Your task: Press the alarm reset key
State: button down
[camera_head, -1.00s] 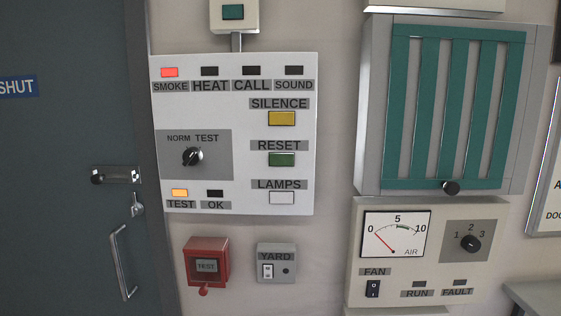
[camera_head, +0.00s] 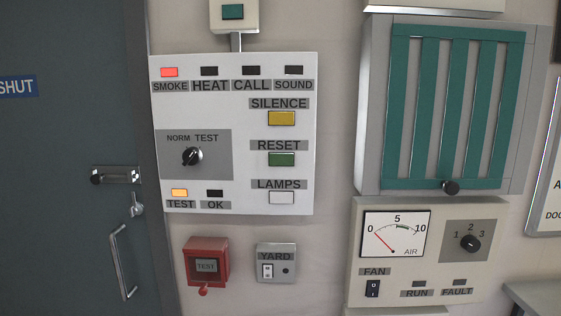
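The white alarm panel (camera_head: 235,235) is not touched by anything in view. Its green key (camera_head: 281,160) sits under the RESET label (camera_head: 279,146), on the panel's right side. The yellow SILENCE key (camera_head: 281,118) is above it and the white LAMPS key (camera_head: 281,198) below. The SMOKE lamp (camera_head: 169,72) is lit red; the HEAT, CALL and SOUND lamps are dark. The TEST lamp (camera_head: 179,193) is lit amber and the OK lamp (camera_head: 215,193) is dark. The black NORM/TEST knob (camera_head: 192,156) points up and to the right. My gripper is not in view.
A red call box (camera_head: 207,262) and a grey YARD switch box (camera_head: 276,263) are below the panel. A green-slatted vent (camera_head: 398,110) and a FAN panel (camera_head: 415,282) are to the right. A grey door (camera_head: 65,190) with handles is at left. Nothing stands before the panel.

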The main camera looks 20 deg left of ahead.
aim_at(275, 159)
jog(key=u, duration=1.05)
